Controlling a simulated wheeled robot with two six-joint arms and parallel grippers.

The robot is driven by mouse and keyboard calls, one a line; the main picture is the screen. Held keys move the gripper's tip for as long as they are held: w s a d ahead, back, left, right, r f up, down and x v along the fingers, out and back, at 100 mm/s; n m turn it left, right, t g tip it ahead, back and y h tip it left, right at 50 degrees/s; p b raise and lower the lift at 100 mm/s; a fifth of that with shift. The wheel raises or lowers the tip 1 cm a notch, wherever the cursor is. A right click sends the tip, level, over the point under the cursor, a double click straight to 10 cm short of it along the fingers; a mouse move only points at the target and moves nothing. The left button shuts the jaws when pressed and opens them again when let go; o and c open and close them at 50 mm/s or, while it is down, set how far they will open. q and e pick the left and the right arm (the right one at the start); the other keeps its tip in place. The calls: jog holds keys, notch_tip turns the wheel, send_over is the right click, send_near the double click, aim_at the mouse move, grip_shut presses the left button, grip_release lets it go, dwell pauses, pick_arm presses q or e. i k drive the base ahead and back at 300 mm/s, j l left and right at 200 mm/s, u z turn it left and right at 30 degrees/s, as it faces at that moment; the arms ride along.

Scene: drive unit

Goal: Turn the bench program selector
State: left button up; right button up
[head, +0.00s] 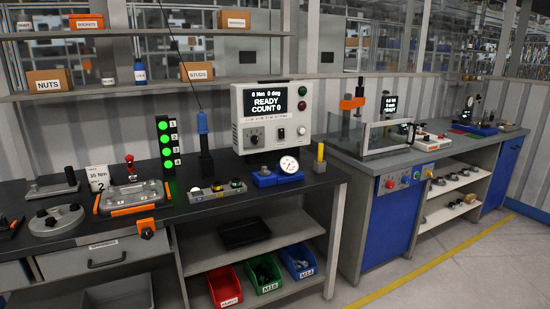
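The bench control box (272,115) is a white unit at the back of the dark workbench. Its screen (265,101) reads "0 Nm 0 deg READY COUNT 0". A dark round selector knob (254,140) sits at the lower left of its front face. The knob's markings are too small to read. To its right are a small switch (281,133) and a white button (301,130). Neither of my grippers shows in the head view, and nothing touches the knob.
The workbench (200,214) holds a metal fixture with orange parts (134,196), a dial gauge (289,165) on a blue base, a green light column (167,143) and a blue-topped tool (203,124) hanging left of the box. The floor (470,270) at right is clear.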

aim_at(254, 139)
jog(key=i+l+u, duration=0.15)
jog(key=i+l, duration=0.3)
jog(key=i+l+u, duration=0.15)
jog(key=i+l, duration=0.25)
jog(key=l, duration=0.1)
